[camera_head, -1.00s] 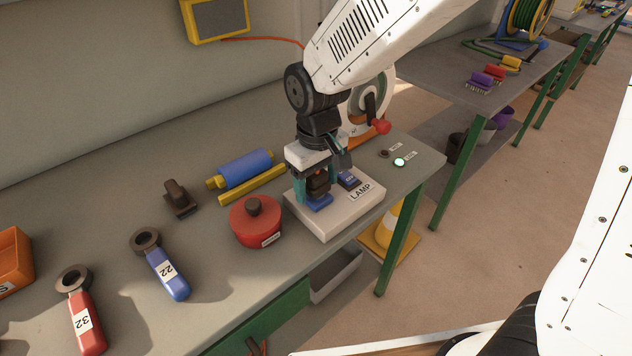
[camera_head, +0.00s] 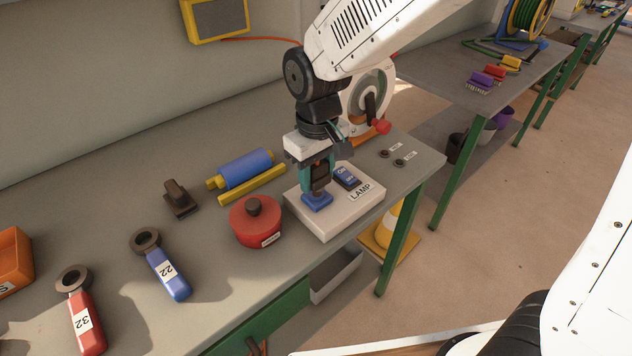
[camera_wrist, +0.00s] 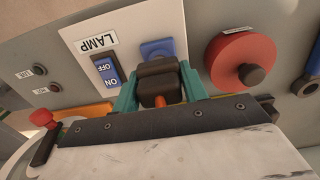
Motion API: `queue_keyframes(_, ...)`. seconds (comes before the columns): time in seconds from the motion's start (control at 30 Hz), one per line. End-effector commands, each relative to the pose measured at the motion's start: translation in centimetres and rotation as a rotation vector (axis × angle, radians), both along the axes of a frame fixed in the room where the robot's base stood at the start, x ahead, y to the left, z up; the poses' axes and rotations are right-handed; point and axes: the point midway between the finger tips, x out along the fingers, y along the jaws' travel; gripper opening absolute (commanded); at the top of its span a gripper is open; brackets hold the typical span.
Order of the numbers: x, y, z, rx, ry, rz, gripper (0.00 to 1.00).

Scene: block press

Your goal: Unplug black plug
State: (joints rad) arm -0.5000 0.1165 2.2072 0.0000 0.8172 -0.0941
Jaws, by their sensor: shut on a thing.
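The black plug (camera_head: 321,178) is between the teal fingers of my gripper (camera_head: 318,182), which is shut on it. In the wrist view the plug (camera_wrist: 158,68) sits upright between both fingertips (camera_wrist: 158,84), with an orange part near the palm. The blue socket (camera_head: 317,202) is directly below the plug on the white lamp box (camera_head: 330,226). The plug appears raised off the socket, though the fingers hide part of the gap. The socket also shows beyond the plug in the wrist view (camera_wrist: 153,47).
A blue ON/OFF switch (camera_head: 347,177) is beside the socket. A red round pot (camera_head: 256,222) stands close left of the box. A dark block (camera_head: 180,198), a blue roller (camera_head: 245,168) and two round indicators (camera_head: 399,163) are on the bench.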

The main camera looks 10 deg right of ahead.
Motion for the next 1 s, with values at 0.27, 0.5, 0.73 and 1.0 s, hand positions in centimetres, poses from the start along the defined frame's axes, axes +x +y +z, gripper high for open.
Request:
queue_keyframes(0.27, 0.0, 0.0, 1.1, 0.001, -0.001, 0.0, 0.07)
queue_keyframes(0.5, 0.0, 0.0, 2.1, 0.0, 0.0, 0.0, 0.07)
queue_keyframes(0.73, 0.0, 0.0, 3.1, 0.001, -0.001, 0.0, 0.07)
queue_keyframes(1.0, 0.0, 0.0, 3.8, 0.0, 0.0, 0.0, 0.07)
